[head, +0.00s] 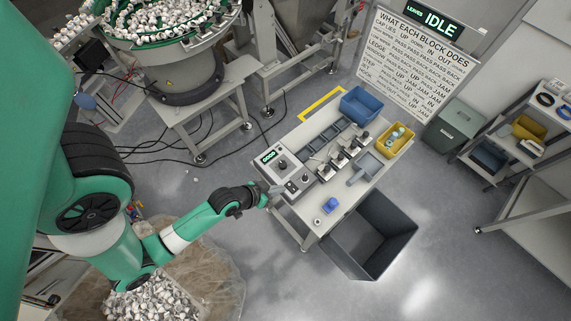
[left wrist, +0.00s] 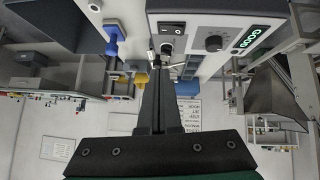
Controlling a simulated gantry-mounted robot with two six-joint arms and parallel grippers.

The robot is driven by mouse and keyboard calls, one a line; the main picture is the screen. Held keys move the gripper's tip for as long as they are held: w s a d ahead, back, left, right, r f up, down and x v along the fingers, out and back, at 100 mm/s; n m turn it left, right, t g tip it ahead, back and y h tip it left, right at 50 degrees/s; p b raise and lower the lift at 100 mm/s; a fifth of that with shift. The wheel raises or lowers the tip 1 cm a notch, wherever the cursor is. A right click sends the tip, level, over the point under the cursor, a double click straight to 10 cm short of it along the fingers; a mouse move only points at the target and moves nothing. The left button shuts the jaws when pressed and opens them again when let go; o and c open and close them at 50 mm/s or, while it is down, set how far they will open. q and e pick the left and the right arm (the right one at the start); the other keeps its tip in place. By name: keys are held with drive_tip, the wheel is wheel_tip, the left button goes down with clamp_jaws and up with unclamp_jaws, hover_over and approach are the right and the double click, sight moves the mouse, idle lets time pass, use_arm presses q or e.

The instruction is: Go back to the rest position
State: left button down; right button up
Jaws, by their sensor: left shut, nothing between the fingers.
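My left gripper (head: 277,189) is at the near left edge of the workbench (head: 312,219), at the end of my green and white arm. Its fingers are shut with nothing between them. It is close to the grey control box (head: 283,166), which has a knob and a small lit display; whether they touch I cannot tell. In the left wrist view the shut fingers (left wrist: 159,72) point toward the box front (left wrist: 215,38), whose display reads GOOD. My right gripper is in neither view.
The bench holds a blue bin (head: 360,103), a yellow bin (head: 396,141) and a small blue part (head: 330,205). A dark open crate (head: 369,235) stands at its right front. A bowl feeder (head: 165,50) is at the back left. Open floor lies left of the bench.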

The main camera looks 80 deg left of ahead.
use_arm(q)
drive_tip(key=shift+v, duration=1.1)
drive_tip(key=shift+w+d, duration=0.1)
drive_tip(key=shift+d, duration=0.1)
